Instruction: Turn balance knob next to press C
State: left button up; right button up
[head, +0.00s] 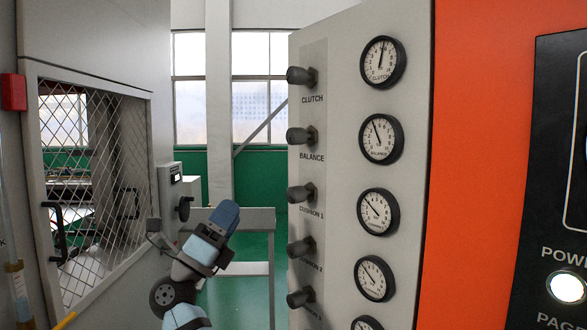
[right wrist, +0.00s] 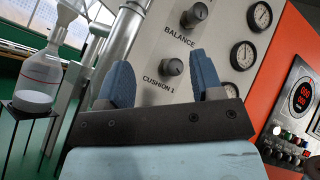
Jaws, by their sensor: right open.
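The balance knob (head: 300,137) is a dark grey knob on the light grey panel, above its BALANCE label and left of the balance gauge (head: 381,138). The knob also shows in the right wrist view (right wrist: 194,15), near the top edge. My right gripper (head: 226,218) is left of the panel in the head view, apart from the knobs. In the right wrist view its two blue fingers (right wrist: 160,65) are spread and empty. The cushion 1 knob (right wrist: 173,67) appears between the fingertips there, with the balance knob above and to the right. No left gripper shows.
Clutch (head: 301,76), cushion 1 (head: 300,194) and lower knobs share the panel column. An orange panel (head: 478,120) stands right. A mesh door (head: 95,190) is left, a grey rail (head: 245,220) behind the gripper.

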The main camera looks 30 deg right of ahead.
notch_tip(320, 180, up, 7)
jog(key=s+m+g+y+b, duration=0.1)
jog(key=s+m+g+y, duration=0.15)
jog(key=m+g, duration=0.4)
jog(key=m+y+b, duration=0.1)
jog(key=m+y, duration=0.3)
jog(key=y, duration=0.2)
send_near(290, 138)
jog(key=shift+t, duration=0.45)
jog(key=d+p, duration=0.1)
jog(key=d, duration=1)
jog(key=shift+s, duration=0.1)
